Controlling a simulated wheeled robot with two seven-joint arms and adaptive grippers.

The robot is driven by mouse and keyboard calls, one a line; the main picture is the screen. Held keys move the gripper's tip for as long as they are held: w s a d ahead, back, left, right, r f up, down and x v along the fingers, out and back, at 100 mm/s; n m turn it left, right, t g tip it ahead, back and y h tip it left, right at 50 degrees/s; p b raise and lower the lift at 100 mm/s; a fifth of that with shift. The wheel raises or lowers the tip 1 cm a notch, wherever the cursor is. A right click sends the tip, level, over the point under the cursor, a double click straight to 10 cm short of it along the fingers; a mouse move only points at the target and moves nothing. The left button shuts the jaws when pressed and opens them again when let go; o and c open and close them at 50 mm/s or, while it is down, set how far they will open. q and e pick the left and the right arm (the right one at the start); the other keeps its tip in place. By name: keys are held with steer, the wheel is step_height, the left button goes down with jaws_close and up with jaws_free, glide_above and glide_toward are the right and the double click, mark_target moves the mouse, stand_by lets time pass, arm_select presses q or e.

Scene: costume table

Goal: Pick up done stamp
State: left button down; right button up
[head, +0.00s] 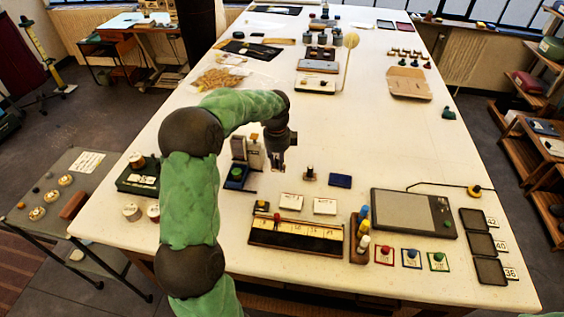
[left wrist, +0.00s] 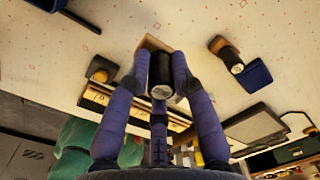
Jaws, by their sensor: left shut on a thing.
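My left gripper (head: 278,162) points down over the middle-left of the white table. In the left wrist view, its fingers (left wrist: 167,72) are shut around a stamp (left wrist: 160,91) with a dark cylindrical handle, a pale round top and a wooden base. I cannot read its label, nor tell whether its base touches the table. In the head view, the gripper mostly hides this stamp. A second dark-handled stamp (head: 309,174) stands just to the right, beside a dark blue pad (head: 340,181); both also show in the left wrist view. My right gripper is not in view.
Two white cards (head: 291,202) and a long wooden-edged tray (head: 297,238) lie nearer. A rack of coloured bottles (head: 360,235) and a grey tablet (head: 413,212) are to the right. A green-and-black box (head: 140,178) is at the left. Bare tabletop lies beyond the stamps.

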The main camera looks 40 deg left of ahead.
arm_select(q)
steer(key=s+d+r, duration=0.2)
steer(key=s+r, duration=0.3)
steer(key=s, duration=0.5)
steer(key=shift+d+r+p, duration=0.3)
steer(key=shift+r+p, duration=0.05)
steer(key=shift+p, duration=0.1)
steer(key=shift+s, duration=0.1)
steer(key=c, duration=1.7)
jaws_free()
jaws_close()
steer(key=shift+c, duration=0.7)
jaws_free()
steer(key=shift+c, duration=0.7)
